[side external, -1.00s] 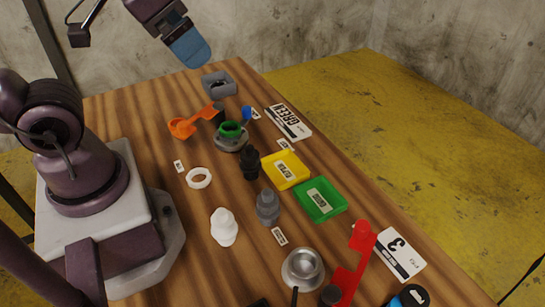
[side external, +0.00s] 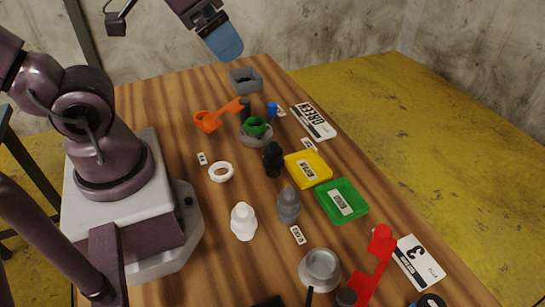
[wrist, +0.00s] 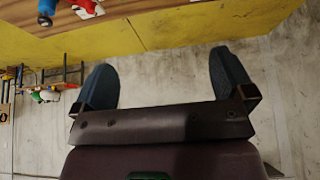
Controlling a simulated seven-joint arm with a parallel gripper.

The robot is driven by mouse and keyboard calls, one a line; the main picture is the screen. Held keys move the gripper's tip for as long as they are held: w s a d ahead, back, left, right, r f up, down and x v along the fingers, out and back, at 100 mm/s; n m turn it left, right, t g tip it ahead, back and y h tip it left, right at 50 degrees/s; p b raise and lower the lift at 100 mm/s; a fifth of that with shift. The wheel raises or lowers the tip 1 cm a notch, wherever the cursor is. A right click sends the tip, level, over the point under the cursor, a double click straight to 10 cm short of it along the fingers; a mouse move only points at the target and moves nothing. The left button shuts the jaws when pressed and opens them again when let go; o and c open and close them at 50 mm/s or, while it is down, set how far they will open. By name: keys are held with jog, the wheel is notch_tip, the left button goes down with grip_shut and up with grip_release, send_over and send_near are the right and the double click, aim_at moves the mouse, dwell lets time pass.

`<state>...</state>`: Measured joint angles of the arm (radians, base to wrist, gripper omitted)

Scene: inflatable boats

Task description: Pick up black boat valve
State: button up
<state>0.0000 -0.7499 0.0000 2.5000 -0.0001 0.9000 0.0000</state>
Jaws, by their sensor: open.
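The black boat valve (side external: 273,159) stands upright in the middle of the wooden table, left of the yellow tray (side external: 308,168). A grey valve (side external: 288,205) and a white valve (side external: 243,221) stand nearer the camera. My gripper (side external: 226,42) is high above the table's far end, well away from the black valve. In the wrist view my gripper (wrist: 163,85) has its two blue fingers wide apart with nothing between them. The black valve cannot be made out in the wrist view.
Around the valve are a green ring on a grey base (side external: 256,134), an orange part (side external: 208,121), a white ring (side external: 221,171) and a green tray (side external: 341,201). A grey box (side external: 245,81) is at the far end. A metal bowl (side external: 320,268) and a red part (side external: 374,263) are nearer.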

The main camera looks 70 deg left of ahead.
jog(key=c, duration=0.5)
jog(key=n+g+y, duration=0.4)
jog(key=n+g, duration=0.1)
jog(key=n, duration=1)
send_near(273, 144)
jog(key=shift+n, duration=0.3)
jog(key=x, duration=0.6)
jog(key=shift+s+f, duration=0.2)
jog(key=shift+s, duration=0.15)
jog(key=shift+w+x, duration=0.2)
jog(key=shift+x, duration=1.2)
jog(key=shift+w+x, duration=0.2)
jog(key=shift+x, duration=1.15)
